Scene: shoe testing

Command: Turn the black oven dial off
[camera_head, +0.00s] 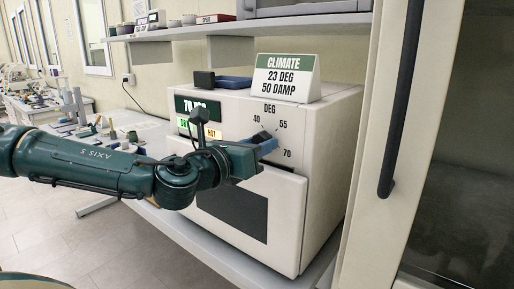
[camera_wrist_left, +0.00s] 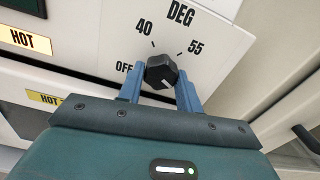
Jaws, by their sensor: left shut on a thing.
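The black oven dial (camera_head: 261,136) is on the upper front panel of a white oven (camera_head: 318,150). In the left wrist view the dial (camera_wrist_left: 160,71) shows between two blue fingers, with OFF, 40 and 55 printed around it. The head view also shows 70 at its lower right. My right gripper is not in view.
A lit HOT label (camera_head: 211,134) and a dark display (camera_head: 197,106) sit left of the dial, partly behind my arm. A tall cabinet with a dark handle (camera_head: 400,100) is close on the right.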

